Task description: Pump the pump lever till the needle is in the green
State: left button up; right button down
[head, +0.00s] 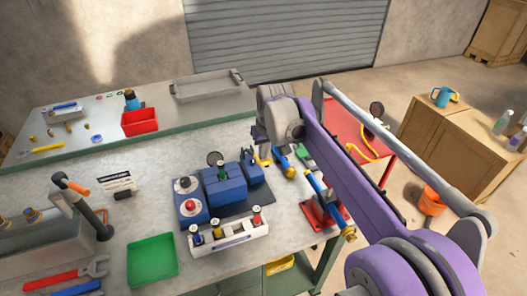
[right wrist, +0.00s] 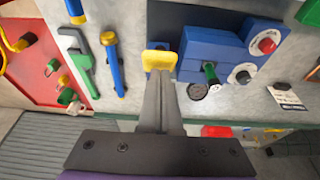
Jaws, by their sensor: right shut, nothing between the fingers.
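The blue pump unit (head: 224,190) stands on the bench in the head view, and its blue blocks (right wrist: 210,50) show in the right wrist view. A yellow pad (right wrist: 160,58), which looks like the pump lever's end, sticks out beside them. My right gripper (right wrist: 160,78) is shut and empty, its fingertips at the pad's near edge; I cannot tell whether they touch. In the head view my wrist mostly hides this gripper. My left gripper is out of view.
A white rack with coloured plungers (head: 228,236) stands in front of the unit. A green tray (head: 152,260) and wrenches (head: 66,279) lie at the front left. A red tray (head: 140,122) is behind. A green wrench (right wrist: 82,58) and blue tool (right wrist: 114,62) lie beside the pad.

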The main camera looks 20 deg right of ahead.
pick_arm(q)
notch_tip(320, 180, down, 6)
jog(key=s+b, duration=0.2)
jog(key=b, duration=0.3)
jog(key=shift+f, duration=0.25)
pick_arm(e)
jog(key=s+f+t, duration=0.3)
jog(key=s+f, duration=0.2)
jog(key=f, duration=0.4)
jog(key=shift+s+a+f+t, duration=0.15)
jog(key=shift+a+f+t, duration=0.1)
jog(key=shift+t, duration=0.15)
pick_arm(q)
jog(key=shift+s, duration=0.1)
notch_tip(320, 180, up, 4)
jog(key=p, duration=0.3)
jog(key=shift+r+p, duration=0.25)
jog(key=shift+p, duration=0.1)
pick_arm(e)
jog(key=w+r+v, duration=0.1)
jog(key=w+v, duration=0.1)
jog(key=v, duration=1.1)
jog(key=shift+r, duration=0.55)
